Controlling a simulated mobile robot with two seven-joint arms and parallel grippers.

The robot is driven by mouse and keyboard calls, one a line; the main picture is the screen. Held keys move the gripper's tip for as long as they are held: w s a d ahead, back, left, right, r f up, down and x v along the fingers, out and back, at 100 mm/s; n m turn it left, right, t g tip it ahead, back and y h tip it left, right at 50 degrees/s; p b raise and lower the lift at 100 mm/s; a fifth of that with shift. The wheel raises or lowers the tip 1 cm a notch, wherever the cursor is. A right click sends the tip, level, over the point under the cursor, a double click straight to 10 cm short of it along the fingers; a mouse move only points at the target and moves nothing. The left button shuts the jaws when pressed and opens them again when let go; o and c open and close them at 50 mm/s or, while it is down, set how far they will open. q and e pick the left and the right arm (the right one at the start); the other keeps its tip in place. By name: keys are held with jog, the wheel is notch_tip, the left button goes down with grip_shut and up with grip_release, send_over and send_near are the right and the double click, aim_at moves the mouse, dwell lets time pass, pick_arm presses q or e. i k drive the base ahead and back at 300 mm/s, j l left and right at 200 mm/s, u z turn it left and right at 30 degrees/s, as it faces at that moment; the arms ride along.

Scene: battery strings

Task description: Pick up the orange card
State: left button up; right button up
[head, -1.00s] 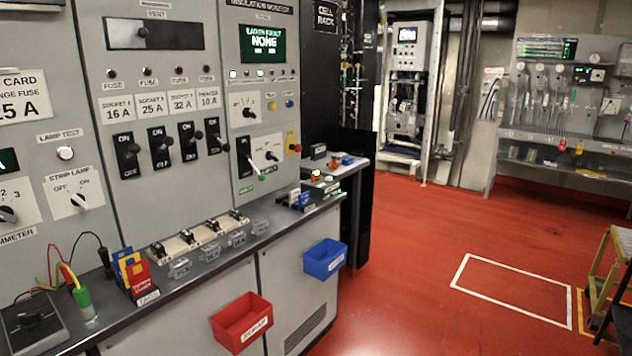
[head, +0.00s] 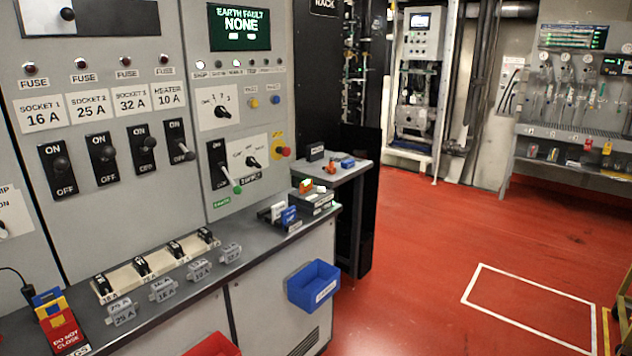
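A small orange piece (head: 306,186), which looks like the orange card, stands upright in a dark holder (head: 318,200) at the far right end of the grey counter. It is small, and I cannot read any marking on it. A blue card (head: 289,215) and a white card (head: 272,211) stand in another holder just left of it. Another small orange-red item (head: 331,167) lies on the side table behind; I cannot tell what it is. Neither of my grippers is in view.
The counter (head: 255,262) runs along the switch panel, with a fuse row (head: 158,262) and grey fuse blocks. A tag rack (head: 62,325) stands at lower left. A blue bin (head: 314,285) and a red bin (head: 213,345) hang in front. The red floor (head: 400,290) right of them is clear.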

aim_at(305, 186)
jog(key=i+l, duration=0.25)
jog(key=i, duration=0.15)
jog(key=i+l, duration=0.25)
jog(key=i, duration=0.15)
jog(key=i+l, duration=0.2)
jog(key=i, duration=0.25)
